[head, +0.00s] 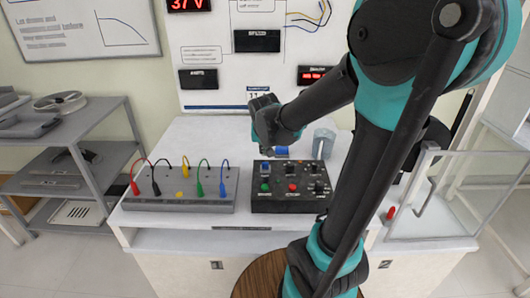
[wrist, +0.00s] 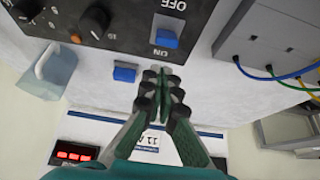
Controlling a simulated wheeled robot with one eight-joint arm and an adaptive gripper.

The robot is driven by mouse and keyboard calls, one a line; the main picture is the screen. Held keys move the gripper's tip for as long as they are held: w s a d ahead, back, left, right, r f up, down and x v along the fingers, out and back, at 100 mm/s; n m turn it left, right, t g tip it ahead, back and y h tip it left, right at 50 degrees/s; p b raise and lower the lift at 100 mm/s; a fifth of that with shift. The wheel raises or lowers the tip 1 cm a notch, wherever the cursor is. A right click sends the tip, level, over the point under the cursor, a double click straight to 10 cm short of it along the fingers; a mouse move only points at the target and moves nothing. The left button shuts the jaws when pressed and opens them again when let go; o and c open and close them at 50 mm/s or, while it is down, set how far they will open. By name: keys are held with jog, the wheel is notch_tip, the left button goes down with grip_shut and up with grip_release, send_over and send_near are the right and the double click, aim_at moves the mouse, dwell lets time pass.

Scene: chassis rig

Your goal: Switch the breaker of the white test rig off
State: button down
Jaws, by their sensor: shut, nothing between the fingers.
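A dark control box (head: 290,205) stands on the white bench, with coloured buttons and knobs on its top. A blue switch (wrist: 166,38) sits at the box's far edge, beside a marking that reads OFF upside down in the wrist view. It shows small in the head view (head: 265,166); I cannot tell its position. My gripper (wrist: 160,76) is shut and empty, above the bench just beyond the box's far edge, apart from the blue switch. In the head view my gripper (head: 266,148) points down behind the box.
A blue block (wrist: 124,73) lies on the bench behind the box. A grey cup (head: 323,143) stands right of it. A grey board (head: 180,202) with coloured leads is left of the box. A clear-walled enclosure (head: 440,215) stands at the right, a shelf (head: 70,165) at the left.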

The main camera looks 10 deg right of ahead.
jog(key=shift+w, duration=0.1)
jog(key=w+r, duration=0.2)
jog(key=w, duration=0.2)
notch_tip(320, 180, up, 7)
send_over(265, 164)
jog(key=shift+s, duration=0.4)
jog(key=shift+s+a, duration=0.1)
